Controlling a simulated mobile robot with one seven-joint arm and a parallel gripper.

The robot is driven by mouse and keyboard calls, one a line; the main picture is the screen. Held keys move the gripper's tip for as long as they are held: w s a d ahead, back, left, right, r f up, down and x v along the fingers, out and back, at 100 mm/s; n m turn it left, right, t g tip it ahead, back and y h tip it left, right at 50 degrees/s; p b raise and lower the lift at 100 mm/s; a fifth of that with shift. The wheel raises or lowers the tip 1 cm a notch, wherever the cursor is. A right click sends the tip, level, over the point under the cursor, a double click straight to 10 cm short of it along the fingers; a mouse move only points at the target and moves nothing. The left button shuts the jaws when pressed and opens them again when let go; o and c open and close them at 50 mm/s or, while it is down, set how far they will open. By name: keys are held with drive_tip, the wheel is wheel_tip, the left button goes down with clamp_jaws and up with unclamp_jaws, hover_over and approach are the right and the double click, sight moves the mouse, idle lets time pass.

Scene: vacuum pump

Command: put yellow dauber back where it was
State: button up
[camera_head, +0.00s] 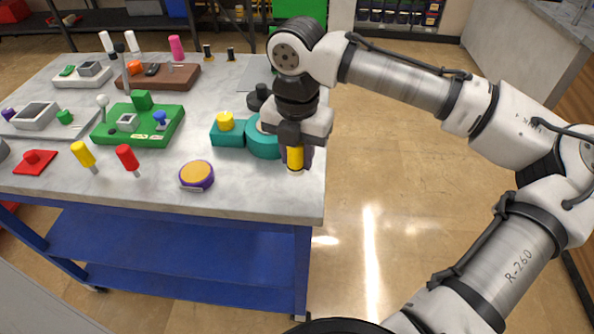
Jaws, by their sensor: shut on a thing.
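My gripper (296,150) is at the right front part of the table, pointing down. It is shut on a yellow cylinder, which I take as the yellow dauber (295,158). The dauber is upright, with a pale lower end near the tabletop; I cannot tell whether it touches. The gripper hides its top. A similar yellow-handled piece (83,153) with a grey tip is at the left front, beside a red-handled one (127,158).
The teal pump body (228,134) is just left of my gripper. A purple and yellow round piece (197,175) lies at the front. A green tray (138,126) and red block (35,161) are further left. The table (255,195) has bare room at its front right; its right edge is close.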

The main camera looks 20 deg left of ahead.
sight(297, 186)
drive_tip(key=shift+f, duration=2.8)
drive_tip(key=shift+f, duration=0.1)
drive_tip(key=o, duration=1)
wheel_tip(297, 186, up, 12)
drive_tip(key=shift+r+b, duration=0.15)
drive_tip(key=shift+b, duration=0.3)
